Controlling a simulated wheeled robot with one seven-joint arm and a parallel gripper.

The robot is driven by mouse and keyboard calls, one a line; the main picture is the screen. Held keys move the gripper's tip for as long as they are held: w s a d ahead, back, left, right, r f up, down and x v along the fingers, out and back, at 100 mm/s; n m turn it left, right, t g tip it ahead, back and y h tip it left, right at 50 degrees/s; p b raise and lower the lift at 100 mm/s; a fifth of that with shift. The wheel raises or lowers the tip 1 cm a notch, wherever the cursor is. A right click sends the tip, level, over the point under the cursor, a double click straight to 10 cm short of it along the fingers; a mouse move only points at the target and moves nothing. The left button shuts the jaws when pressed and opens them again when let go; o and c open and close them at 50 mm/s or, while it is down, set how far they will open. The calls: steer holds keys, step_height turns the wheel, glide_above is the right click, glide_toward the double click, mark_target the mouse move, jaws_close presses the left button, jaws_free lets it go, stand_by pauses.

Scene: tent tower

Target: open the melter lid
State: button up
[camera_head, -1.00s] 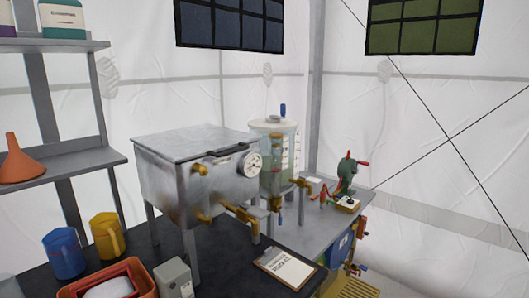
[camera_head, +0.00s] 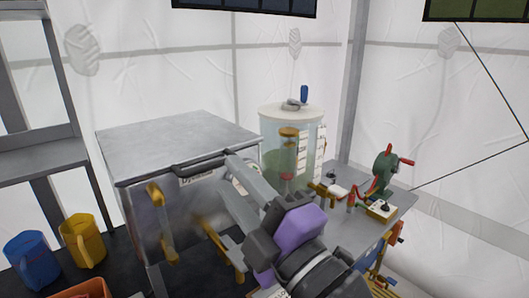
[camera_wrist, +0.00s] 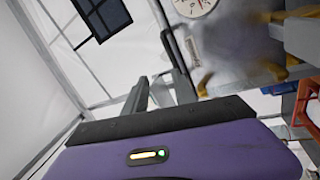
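The melter (camera_head: 150,215) is a metal box on legs in the head view, with its flat lid (camera_head: 180,140) shut. A dark bar handle (camera_head: 190,167) runs along the lid's front edge; it also shows in the wrist view (camera_wrist: 177,52). My gripper (camera_head: 227,172), purple and black with grey fingers, is in front of the melter at the handle's right end. Its two fingers stand apart with nothing seen between them, also in the wrist view (camera_wrist: 158,82). I cannot tell whether a finger touches the handle. My gripper hides part of the melter's front.
A clear tank (camera_head: 290,150) with a white top stands right of the melter. A green device with red handles (camera_head: 387,170) is on the table further right. Blue (camera_head: 32,258) and yellow (camera_head: 84,240) jugs stand at the left. Brass fittings (camera_head: 160,220) stick out of the melter's front.

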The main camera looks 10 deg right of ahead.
mark_target(211, 167)
steer(key=w+a+n, duration=0.1)
steer(key=w, duration=0.1)
steer(key=w+a+n+p, duration=0.1)
steer(key=w+a+f+n+g+p, duration=0.1)
steer(key=w, duration=0.1)
steer(key=shift+w+a, duration=0.15)
steer(key=shift+w, duration=0.15)
steer(key=shift+x, duration=0.8)
steer(key=shift+c, duration=0.4)
jaws_close()
steer(key=shift+f, duration=0.1)
stand_by(0.4)
